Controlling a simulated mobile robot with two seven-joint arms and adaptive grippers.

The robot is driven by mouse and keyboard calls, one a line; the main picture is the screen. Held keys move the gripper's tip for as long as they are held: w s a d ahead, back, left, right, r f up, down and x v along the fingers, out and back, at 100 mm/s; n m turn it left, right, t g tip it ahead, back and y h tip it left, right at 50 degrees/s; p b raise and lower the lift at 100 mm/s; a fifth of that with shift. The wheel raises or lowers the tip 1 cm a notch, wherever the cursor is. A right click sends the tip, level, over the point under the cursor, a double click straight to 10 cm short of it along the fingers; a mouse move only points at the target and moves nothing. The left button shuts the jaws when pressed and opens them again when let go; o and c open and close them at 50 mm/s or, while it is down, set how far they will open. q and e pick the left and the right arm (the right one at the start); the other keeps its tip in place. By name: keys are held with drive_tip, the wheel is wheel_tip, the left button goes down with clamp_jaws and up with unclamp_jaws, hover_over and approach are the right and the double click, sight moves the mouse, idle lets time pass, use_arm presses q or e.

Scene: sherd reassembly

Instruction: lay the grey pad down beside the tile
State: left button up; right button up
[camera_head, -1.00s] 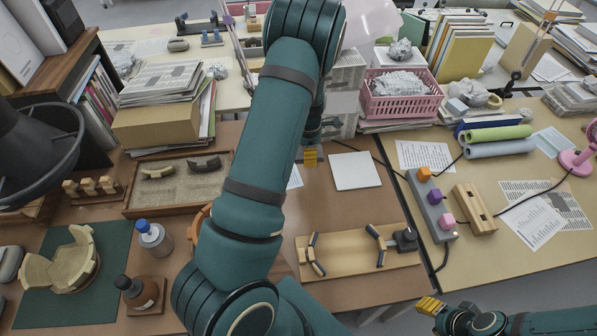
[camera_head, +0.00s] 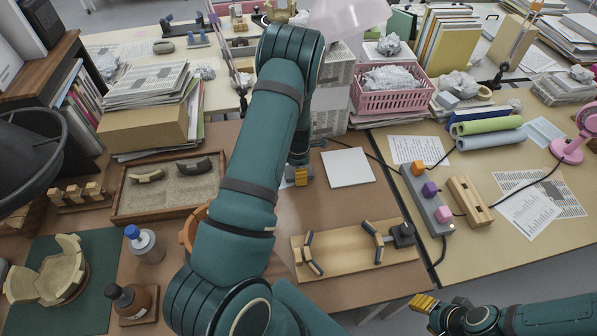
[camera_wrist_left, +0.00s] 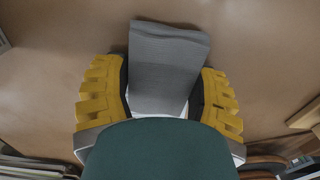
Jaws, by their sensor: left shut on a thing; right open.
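The tile is a pale white square (camera_head: 347,167) lying flat on the brown desk, right of my left gripper. My left gripper (camera_head: 300,176) points down at the desk, a little left of the tile; its arm covers much of the desk's middle. My right gripper (camera_head: 424,303) is open, off the desk's front edge at lower right.
A wooden board (camera_head: 350,266) with dark-ended pieces lies in front of the tile. A pink basket (camera_head: 392,99) stands behind it. A sand tray (camera_head: 128,190) and green mat (camera_head: 95,308) are to the left. A cable runs right of the tile.

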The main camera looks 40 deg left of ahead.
use_arm(q)
drive_tip(key=shift+f, duration=0.1)
drive_tip(key=o, duration=1.1)
drive_tip(key=shift+o, duration=0.2)
drive_tip(key=shift+r, duration=0.5)
wheel_tip(320, 180, up, 11)
drive_tip(key=p, duration=0.2)
drive_tip(key=shift+r, duration=0.2)
